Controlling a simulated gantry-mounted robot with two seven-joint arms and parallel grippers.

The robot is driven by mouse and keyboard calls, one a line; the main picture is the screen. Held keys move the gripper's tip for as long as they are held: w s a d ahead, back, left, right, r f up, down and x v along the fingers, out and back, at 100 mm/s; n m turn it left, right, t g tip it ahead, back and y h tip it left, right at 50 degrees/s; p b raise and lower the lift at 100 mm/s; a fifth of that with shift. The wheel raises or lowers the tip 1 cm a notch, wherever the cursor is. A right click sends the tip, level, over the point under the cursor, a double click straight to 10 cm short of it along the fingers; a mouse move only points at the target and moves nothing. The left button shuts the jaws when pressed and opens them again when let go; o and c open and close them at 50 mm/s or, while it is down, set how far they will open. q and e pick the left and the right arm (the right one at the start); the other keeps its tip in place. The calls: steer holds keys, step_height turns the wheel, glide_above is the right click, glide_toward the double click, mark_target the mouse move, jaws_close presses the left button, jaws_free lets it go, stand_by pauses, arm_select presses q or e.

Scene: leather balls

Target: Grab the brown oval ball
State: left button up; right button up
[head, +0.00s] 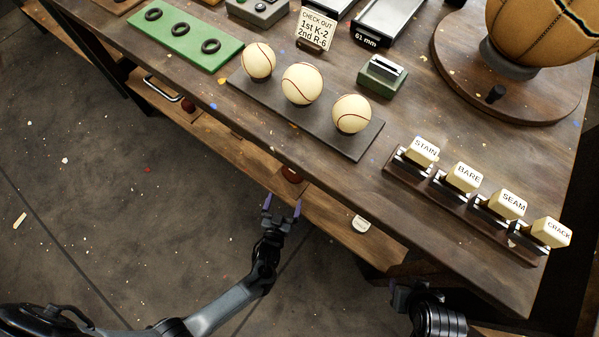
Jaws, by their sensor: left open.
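A small reddish-brown ball (291,174) sits on the lower shelf below the front edge of the table, partly hidden by the tabletop, so I cannot tell its full shape. My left gripper (281,206) is open and empty, with its fingers pointing up the picture toward this ball, just short of it. A large tan-brown ball (545,32) with black seams rests on a round wooden stand at the top right, cut off by the picture edge. My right gripper (402,292) shows dimly at the bottom, near the table's front edge; its fingers are unclear.
The lower shelf (330,222) runs under the tabletop, with a small pale tag (361,224) on it. On the table, three cream balls sit on a dark board (345,145). A rack (455,208) holds several labelled blocks. The floor at left is open.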

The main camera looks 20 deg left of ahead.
mark_target(291, 180)
arm_select(q)
steer(key=b+x, duration=0.2)
steer(key=x, duration=0.2)
steer(key=shift+w+f, duration=0.15)
steer(key=shift+w, duration=0.45)
steer(key=b+x, duration=0.3)
steer(key=x, duration=0.1)
steer(key=shift+w+a+b, duration=0.1)
steer(key=shift+a+b, duration=0.05)
steer(key=shift+b, duration=0.2)
steer(key=shift+w, duration=0.45)
steer(key=shift+s, duration=0.1)
steer(key=shift+s, duration=0.1)
steer(key=shift+c, duration=0.8)
steer(key=c, duration=0.5)
steer(key=shift+c, duration=0.4)
